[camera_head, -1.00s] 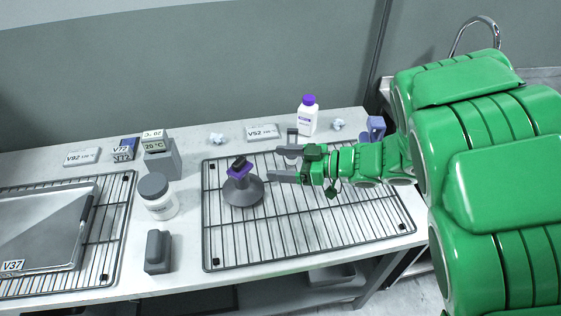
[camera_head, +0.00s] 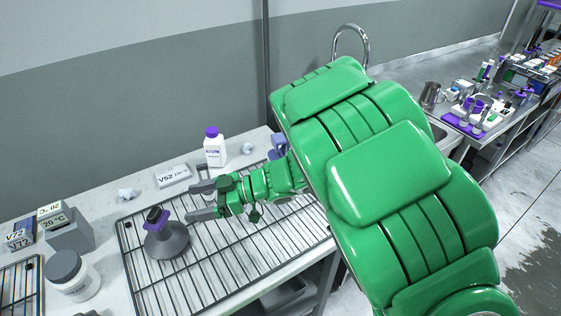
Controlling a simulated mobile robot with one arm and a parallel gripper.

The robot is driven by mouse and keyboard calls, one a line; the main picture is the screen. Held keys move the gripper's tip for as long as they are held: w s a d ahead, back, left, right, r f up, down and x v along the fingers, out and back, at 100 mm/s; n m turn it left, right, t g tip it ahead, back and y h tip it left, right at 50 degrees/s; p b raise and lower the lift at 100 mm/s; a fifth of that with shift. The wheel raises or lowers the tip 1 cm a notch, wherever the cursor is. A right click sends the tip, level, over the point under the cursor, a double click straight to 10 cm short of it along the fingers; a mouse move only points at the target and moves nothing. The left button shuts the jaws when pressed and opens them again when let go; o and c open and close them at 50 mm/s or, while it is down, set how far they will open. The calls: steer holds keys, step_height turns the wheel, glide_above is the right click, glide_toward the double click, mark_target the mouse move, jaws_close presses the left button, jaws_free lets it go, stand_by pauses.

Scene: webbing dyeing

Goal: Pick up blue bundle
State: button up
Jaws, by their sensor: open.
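I cannot make out a clear blue bundle. A small purple and dark piece (camera_head: 157,216) sits on top of a grey cone-shaped stand (camera_head: 168,243) on the wire rack. A blue-violet object (camera_head: 279,142) stands at the back right of the table, partly hidden by my arm. My gripper (camera_head: 194,202) is open and empty above the rack, its fingers pointing left. It is just right of and behind the grey stand, apart from it.
The wire rack (camera_head: 222,279) fills the table's right part. A white purple-capped bottle (camera_head: 215,150) and a V52 label block (camera_head: 172,176) stand behind it. A white jar (camera_head: 78,281) stands left. A side bench holds a purple tray (camera_head: 463,124) with several items.

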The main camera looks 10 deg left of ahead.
stand_by(0.4)
steer(key=c, duration=0.3)
steer(key=shift+c, duration=0.2)
steer(key=m+t+y, duration=0.2)
steer(key=m+t, duration=1)
steer(key=m, duration=1.4)
glide_toward(274, 145)
steer(key=shift+r+x, duration=0.15)
steer(key=shift+x, duration=1.4)
steer(key=shift+r+x, duration=0.1)
steer(key=shift+x, duration=1.45)
steer(key=shift+f+x, duration=0.2)
steer(key=shift+x, duration=2.45)
